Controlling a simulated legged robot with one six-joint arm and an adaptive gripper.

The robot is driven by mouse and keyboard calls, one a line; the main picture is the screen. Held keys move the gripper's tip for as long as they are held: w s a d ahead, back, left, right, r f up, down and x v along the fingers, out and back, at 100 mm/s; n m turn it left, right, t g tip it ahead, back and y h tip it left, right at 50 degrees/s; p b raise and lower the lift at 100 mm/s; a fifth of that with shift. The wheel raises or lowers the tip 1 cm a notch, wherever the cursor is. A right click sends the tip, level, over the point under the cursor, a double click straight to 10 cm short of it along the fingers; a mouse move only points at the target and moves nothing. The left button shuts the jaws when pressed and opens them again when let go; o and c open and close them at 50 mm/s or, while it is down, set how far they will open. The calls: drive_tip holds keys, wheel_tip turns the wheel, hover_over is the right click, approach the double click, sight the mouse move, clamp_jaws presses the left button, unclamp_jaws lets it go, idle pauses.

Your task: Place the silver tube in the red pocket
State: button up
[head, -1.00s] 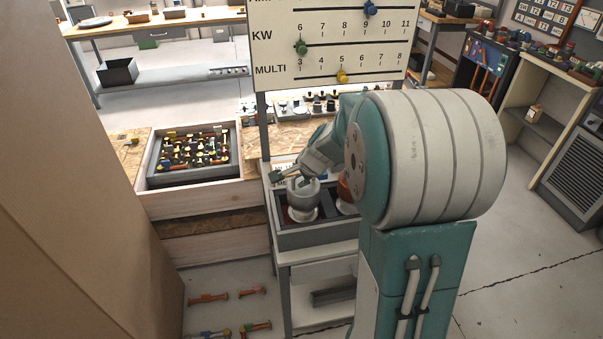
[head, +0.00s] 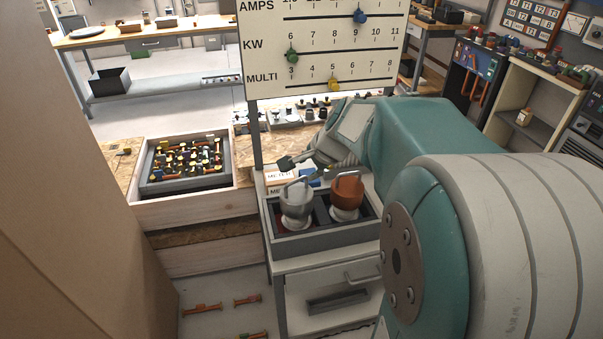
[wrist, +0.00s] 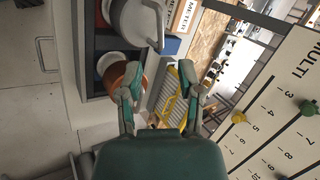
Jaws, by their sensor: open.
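The silver tube (head: 297,197), with a white base and a handle on top, stands upright in the left compartment of the grey tray. Red lining of this red pocket (head: 310,217) shows beside its base. A copper tube (head: 346,191) stands in the dark compartment to its right. My gripper (head: 303,163) is open and empty, behind and above the tubes. In the wrist view my open gripper (wrist: 161,72) has its fingers spread beside the silver tube (wrist: 132,24) and the copper tube (wrist: 120,75). The floor of the red pocket is mostly hidden.
The tray (head: 310,242) sits on a grey stand with a drawer. A white meter board (head: 320,50) with sliders rises behind it. A wooden crate with a box of small parts (head: 187,162) stands left. A brown panel (head: 70,200) fills the left edge.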

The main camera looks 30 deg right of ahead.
drive_tip(key=s+a+r+n, duration=0.1)
drive_tip(key=s+a+n, duration=0.6)
drive_tip(key=s+n, duration=0.1)
drive_tip(key=s+a+n+g, duration=0.1)
drive_tip(key=s+a+n, duration=0.6)
drive_tip(key=s, duration=0.4)
drive_tip(key=shift+s+a+r+n+h, duration=0.2)
drive_tip(key=shift+a+r+n+h, duration=0.2)
drive_tip(key=shift+n, duration=0.5)
drive_tip(key=shift+a, duration=0.25)
drive_tip(key=shift+d, duration=0.15)
